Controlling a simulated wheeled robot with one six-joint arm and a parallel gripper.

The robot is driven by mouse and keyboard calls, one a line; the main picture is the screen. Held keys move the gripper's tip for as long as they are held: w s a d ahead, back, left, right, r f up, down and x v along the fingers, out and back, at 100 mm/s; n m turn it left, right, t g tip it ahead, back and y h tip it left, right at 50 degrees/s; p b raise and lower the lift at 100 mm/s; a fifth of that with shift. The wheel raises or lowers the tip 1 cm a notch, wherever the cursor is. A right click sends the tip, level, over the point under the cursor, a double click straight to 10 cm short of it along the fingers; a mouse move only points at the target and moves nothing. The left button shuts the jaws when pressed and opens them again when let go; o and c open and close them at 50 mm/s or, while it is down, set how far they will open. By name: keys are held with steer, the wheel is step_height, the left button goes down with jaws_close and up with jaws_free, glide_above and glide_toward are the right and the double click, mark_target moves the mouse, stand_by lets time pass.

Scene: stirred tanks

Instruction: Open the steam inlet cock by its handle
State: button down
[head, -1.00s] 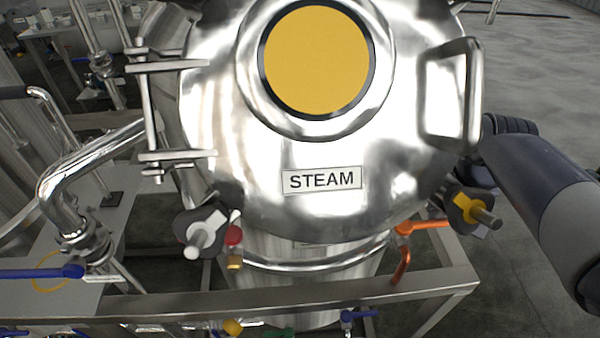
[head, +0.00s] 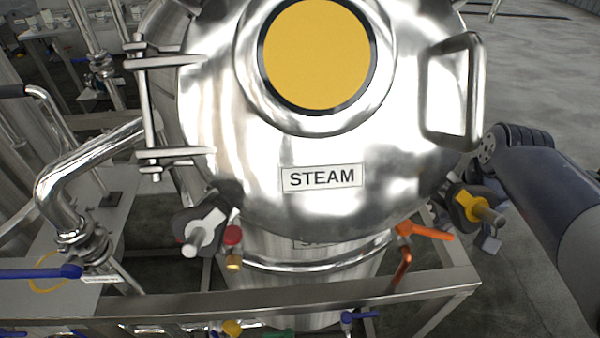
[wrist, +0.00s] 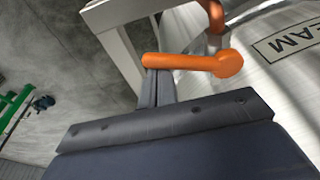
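The steam inlet cock's orange handle (head: 428,232) is below the round steel door at right, pointing right and slightly down. An orange pipe (head: 403,266) hangs below it. In the wrist view the handle (wrist: 190,62) lies across the top, its pivot at right and its free end at left. My gripper's fingers (wrist: 157,88) look shut together, with their tips at the handle's free end. They seem to touch it, but the contact is partly hidden. In the head view only a small grey part of my gripper (head: 491,241) shows beyond the yellow-and-black clamp.
The door with its STEAM label (head: 322,178) and steel grab handle (head: 455,90) stands above the cock. A yellow clamp knob (head: 480,209) is close to my arm. A steel frame rail (head: 300,297) runs below. Open floor lies at right.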

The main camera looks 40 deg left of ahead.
steer(key=shift+s+d, duration=0.2)
steer(key=shift+d, duration=0.05)
steer(key=shift+w+a, duration=0.3)
steer(key=shift+a, duration=0.05)
step_height(320, 180, up, 7)
steer(key=p, duration=0.5)
stand_by(0.7)
step_height(320, 180, down, 7)
steer(key=b, duration=0.4)
steer(key=shift+r, duration=0.2)
steer(key=shift+r, duration=0.15)
stand_by(0.4)
